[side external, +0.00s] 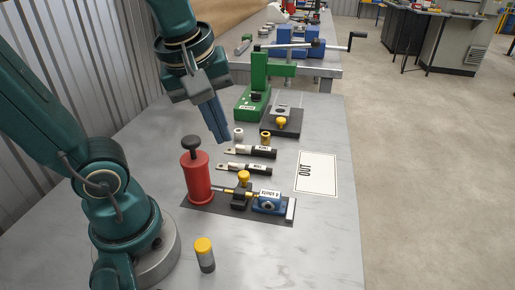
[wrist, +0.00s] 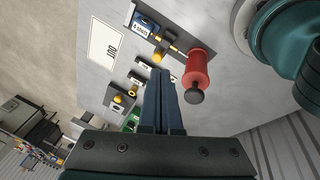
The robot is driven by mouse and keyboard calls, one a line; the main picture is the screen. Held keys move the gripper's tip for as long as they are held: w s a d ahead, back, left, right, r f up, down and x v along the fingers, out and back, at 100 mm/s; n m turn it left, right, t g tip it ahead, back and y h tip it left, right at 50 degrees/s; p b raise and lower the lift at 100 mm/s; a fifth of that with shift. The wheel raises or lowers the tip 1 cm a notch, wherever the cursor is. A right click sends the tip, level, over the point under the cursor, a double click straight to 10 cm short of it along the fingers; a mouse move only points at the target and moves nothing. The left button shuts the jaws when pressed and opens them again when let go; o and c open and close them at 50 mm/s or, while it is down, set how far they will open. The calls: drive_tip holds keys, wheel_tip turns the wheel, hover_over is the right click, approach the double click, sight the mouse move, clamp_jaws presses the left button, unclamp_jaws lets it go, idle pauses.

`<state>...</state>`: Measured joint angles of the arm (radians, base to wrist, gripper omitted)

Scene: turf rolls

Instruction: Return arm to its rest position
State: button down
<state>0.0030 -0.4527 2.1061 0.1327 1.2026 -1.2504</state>
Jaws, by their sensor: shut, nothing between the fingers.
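My gripper (side external: 216,120) hangs over the grey table in the side external view, its blue fingers shut together and empty. It is above and behind the red cylinder (side external: 198,172) with the black knob, apart from it, and left of the green press (side external: 262,88). In the wrist view my gripper (wrist: 161,74) points down past the red cylinder (wrist: 197,70), with the table far below the fingertips.
A blue block on a dark plate (side external: 268,202), two black-handled tools (side external: 250,152), a white OUT card (side external: 316,174) and a yellow-capped cylinder (side external: 204,254) are on the table. The table's right side is mostly clear. A corrugated wall (side external: 104,50) stands at left.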

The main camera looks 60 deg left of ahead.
drive_tip(key=d+f+m, duration=0.1)
drive_tip(key=m, duration=0.3)
drive_tip(key=s+f+m+t+h, duration=0.1)
drive_tip(key=m, duration=0.4)
drive_tip(key=d+f+m+t, duration=0.1)
drive_tip(key=m, duration=0.4)
drive_tip(key=shift+s+d, duration=0.35)
drive_tip(key=shift+s, duration=0.05)
